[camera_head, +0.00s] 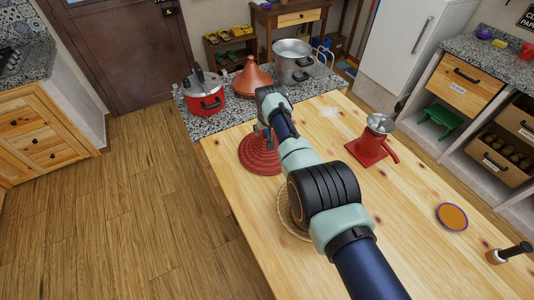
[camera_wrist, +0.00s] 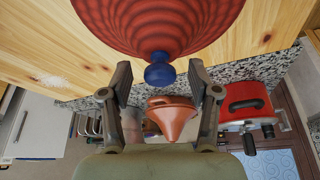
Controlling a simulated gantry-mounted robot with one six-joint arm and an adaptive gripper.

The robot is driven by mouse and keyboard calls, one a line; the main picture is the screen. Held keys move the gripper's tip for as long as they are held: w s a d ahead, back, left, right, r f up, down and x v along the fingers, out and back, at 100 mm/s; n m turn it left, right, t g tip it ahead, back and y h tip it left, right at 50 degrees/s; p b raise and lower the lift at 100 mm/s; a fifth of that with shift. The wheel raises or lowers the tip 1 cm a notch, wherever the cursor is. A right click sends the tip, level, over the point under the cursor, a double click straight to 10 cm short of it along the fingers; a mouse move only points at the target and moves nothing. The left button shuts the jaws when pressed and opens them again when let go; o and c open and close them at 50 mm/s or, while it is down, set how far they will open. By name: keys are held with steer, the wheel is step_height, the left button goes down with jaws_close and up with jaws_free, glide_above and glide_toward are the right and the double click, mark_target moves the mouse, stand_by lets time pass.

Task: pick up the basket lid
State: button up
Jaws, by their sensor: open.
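The basket lid (camera_head: 257,156) is a red, ringed cone on the wooden table, near its far left edge. In the wrist view the lid (camera_wrist: 160,22) fills the top middle, and its blue knob (camera_wrist: 160,72) points toward my gripper. My gripper (camera_wrist: 160,73) is open, with one finger on each side of the knob and a visible gap at both sides. In the head view my gripper (camera_head: 264,130) is over the lid and hides its top. A round tan woven rim (camera_head: 283,218), perhaps the basket, shows partly behind my arm.
A red pot (camera_head: 206,103), a terracotta tagine (camera_head: 252,82) and a steel pot (camera_head: 292,66) stand on the granite counter beyond. A red grinder (camera_head: 371,152) and an orange dish (camera_head: 452,217) are on the table's right. The table's (camera_head: 330,118) far part is mostly clear.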

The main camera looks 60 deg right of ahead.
steer(key=shift+f, duration=0.15)
jaws_close()
stand_by(0.5)
step_height(320, 180, up, 20)
steer(key=p, duration=0.5)
